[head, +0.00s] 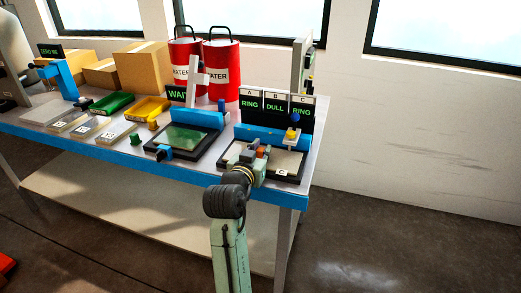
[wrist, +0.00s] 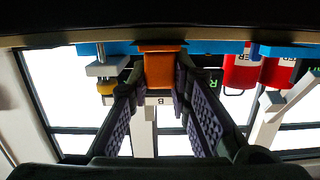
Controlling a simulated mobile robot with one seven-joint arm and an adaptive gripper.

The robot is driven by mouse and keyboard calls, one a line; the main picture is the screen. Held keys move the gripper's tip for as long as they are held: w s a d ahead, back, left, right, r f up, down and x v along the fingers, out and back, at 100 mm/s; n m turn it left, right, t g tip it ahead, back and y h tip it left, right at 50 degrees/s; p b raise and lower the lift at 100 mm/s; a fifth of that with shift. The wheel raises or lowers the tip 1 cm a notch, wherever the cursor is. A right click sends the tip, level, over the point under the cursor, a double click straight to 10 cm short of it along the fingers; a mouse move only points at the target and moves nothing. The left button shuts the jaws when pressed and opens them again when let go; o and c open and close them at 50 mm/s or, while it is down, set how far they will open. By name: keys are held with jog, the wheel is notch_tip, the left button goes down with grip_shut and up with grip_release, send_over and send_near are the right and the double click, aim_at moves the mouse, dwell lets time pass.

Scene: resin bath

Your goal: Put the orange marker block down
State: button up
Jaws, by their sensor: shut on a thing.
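The orange marker block (wrist: 165,68) sits between the two purple-padded fingers of my gripper (wrist: 162,84) in the wrist view, at their far ends. My gripper (head: 259,158) is shut on it. In the head view the block is a small orange patch (head: 266,149) just beyond the gripper, partly hidden by it. It is over the pale-topped right-hand station, marked C at its front edge (head: 283,171). I cannot tell whether the block touches the surface below.
Behind are a blue bar (head: 272,137), a yellow-and-blue fixture (head: 292,133) and signs (head: 275,107) reading RING, DULL, RING. A green-topped station (head: 183,138), a small green block (head: 135,138), yellow tray (head: 148,108) and red WATER drums (head: 221,73) stand to the left.

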jog(key=shift+f, duration=0.15)
jog(key=o, duration=0.8)
jog(key=shift+r, duration=0.3)
jog(key=b+v, duration=0.2)
jog(key=v, duration=1)
jog(key=shift+f+b, duration=0.15)
jog(key=shift+b, duration=0.15)
